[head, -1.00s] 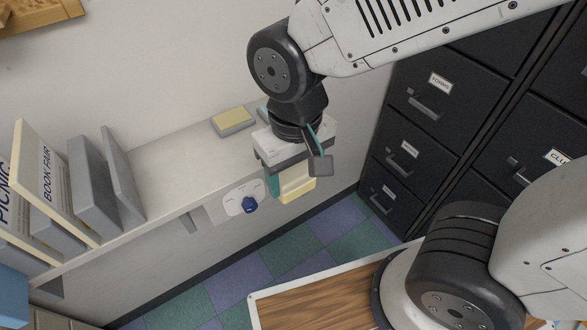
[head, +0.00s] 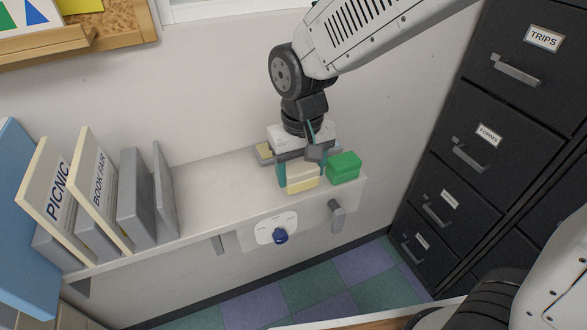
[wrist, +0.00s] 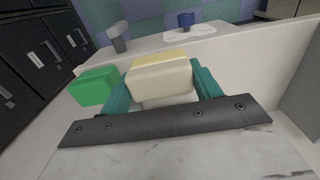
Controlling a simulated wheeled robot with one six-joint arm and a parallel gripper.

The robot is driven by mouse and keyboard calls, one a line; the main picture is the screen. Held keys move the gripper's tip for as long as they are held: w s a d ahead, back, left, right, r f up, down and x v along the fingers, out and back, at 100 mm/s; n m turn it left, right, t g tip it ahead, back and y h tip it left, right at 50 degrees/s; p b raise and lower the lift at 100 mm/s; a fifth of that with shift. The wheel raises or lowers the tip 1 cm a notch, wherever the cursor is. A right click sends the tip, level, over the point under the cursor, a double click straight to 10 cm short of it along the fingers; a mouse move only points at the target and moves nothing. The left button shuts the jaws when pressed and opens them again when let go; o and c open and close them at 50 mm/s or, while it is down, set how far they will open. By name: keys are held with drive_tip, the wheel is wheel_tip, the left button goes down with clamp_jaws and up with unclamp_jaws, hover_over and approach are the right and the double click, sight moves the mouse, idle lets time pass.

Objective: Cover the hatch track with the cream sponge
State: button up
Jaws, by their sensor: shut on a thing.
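The cream sponge (head: 302,183) is a pale yellow-cream block between the teal fingers of my gripper (head: 298,174). My gripper is shut on it, over the right part of the wall shelf. In the wrist view the sponge (wrist: 160,78) sits between both fingers (wrist: 163,90). I cannot tell whether its underside touches the shelf. I cannot make out the hatch track in either view.
A green block (head: 344,168) lies close right of the sponge on the shelf (head: 215,185). Books (head: 95,185) stand left. A blue knob (head: 280,236) and grey handle (head: 337,215) are below the front edge.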

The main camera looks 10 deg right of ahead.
sight(293, 170)
drive_tip(key=w, duration=0.3)
drive_tip(key=shift+a+f, duration=0.15)
drive_tip(key=shift+a, duration=0.25)
drive_tip(key=shift+w+a+f, duration=0.1)
drive_tip(key=shift+w+f, duration=0.1)
drive_tip(key=shift+f, duration=0.6)
drive_tip(key=shift+w+f, duration=0.15)
drive_tip(key=shift+f, duration=0.65)
drive_tip(key=shift+f, duration=0.1)
drive_tip(key=shift+f, duration=0.15)
drive_tip(key=o, duration=0.9)
drive_tip(key=shift+s+r, duration=0.1)
drive_tip(key=shift+r, duration=3.9)
